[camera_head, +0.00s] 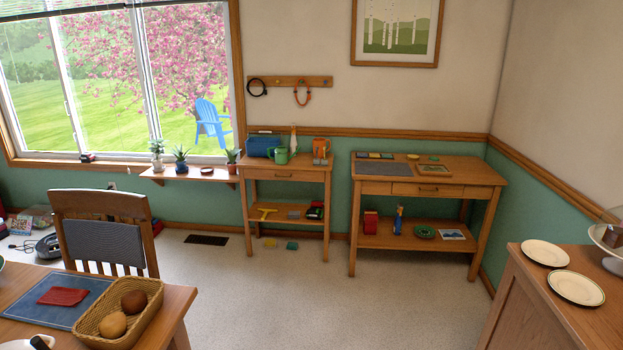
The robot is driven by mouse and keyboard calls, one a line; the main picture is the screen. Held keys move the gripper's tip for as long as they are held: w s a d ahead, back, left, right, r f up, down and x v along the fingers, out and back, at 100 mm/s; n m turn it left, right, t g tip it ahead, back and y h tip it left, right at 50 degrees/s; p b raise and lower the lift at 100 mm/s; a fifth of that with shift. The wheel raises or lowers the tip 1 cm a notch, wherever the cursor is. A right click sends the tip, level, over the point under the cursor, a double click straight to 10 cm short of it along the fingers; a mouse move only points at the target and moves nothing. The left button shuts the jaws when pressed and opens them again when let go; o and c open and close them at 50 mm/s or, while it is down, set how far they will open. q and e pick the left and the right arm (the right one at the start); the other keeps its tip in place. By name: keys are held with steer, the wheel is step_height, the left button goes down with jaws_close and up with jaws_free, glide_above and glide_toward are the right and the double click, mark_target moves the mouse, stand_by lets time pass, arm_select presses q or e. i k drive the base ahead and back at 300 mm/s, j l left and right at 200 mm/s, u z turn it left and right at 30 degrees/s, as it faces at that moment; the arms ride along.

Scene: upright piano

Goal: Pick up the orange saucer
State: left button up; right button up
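I cannot make out an orange saucer anywhere in this view. An upright orange item (321,147) stands at the right of the small wooden table (287,176); it is too small to identify. Two pale plates with dark rims, one farther back (545,253) and one nearer (576,289), lie on the wooden cabinet (528,305) at the right. Neither of my grippers is in view.
A wooden desk (470,176) stands right of the small table. A chair (104,222) and a dining table (172,306) with a bread basket (154,292) are at the left front. The middle floor (310,300) is clear. A blue-green item (292,246) lies near the small table.

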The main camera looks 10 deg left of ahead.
mark_target(205, 170)
steer(key=i+l, duration=0.1)
steer(key=i, duration=2.15)
steer(key=i+j+u, duration=0.2)
steer(key=i+u, duration=0.3)
steer(key=i, duration=0.15)
steer(key=i+u, duration=0.45)
steer(key=i, duration=0.15)
steer(key=i+l+u, duration=0.3)
steer(key=i+u, duration=0.2)
steer(key=i+j, duration=0.2)
steer(key=i, duration=0.25)
steer(key=i+j+u, duration=0.1)
steer(key=i, duration=0.4)
steer(key=i+j+u, duration=0.1)
steer(key=i, duration=0.35)
steer(key=i+j+z, duration=0.2)
steer(key=z, duration=0.15)
steer(key=i+j+z, duration=0.2)
steer(key=j+z, duration=0.15)
steer(key=i+j+z, duration=0.15)
steer(key=j+z, duration=0.2)
steer(key=i+j+z, duration=0.1)
steer(key=j+z, duration=0.55)
steer(key=j, duration=0.15)
steer(key=j+z, duration=0.35)
steer(key=j, duration=0.1)
